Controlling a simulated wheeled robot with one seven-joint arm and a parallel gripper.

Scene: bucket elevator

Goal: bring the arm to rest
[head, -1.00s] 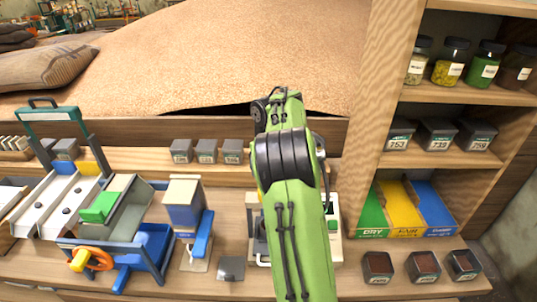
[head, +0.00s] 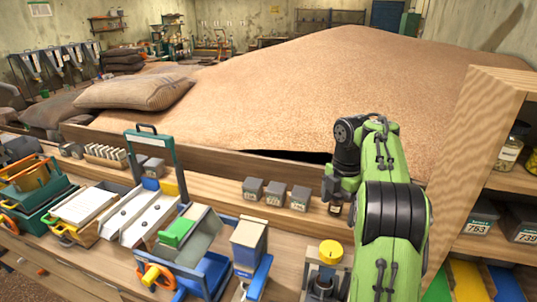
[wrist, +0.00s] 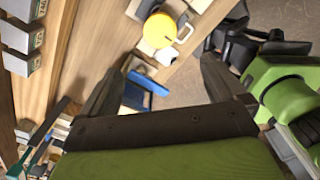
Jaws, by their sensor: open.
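My green arm stands at the right of the head view, bent over at the top. My gripper (wrist: 157,82) shows in the wrist view with its two dark fingers wide apart and nothing held between them. In the head view the wrist end hangs down in front of the grain bin's front board, and its fingertips are hard to make out. A yellow-topped device (head: 330,252) stands on the bench just left of my arm. Its yellow top (wrist: 159,31) also shows in the wrist view, beyond the fingers and apart from them.
Three grey boxes (head: 276,194) stand on the ledge left of my wrist. A blue-grey bench device (head: 248,242) and a hopper with a green block (head: 176,232) stand further left. A wooden shelf (head: 463,150) rises close on the right. The grain heap (head: 300,90) lies behind.

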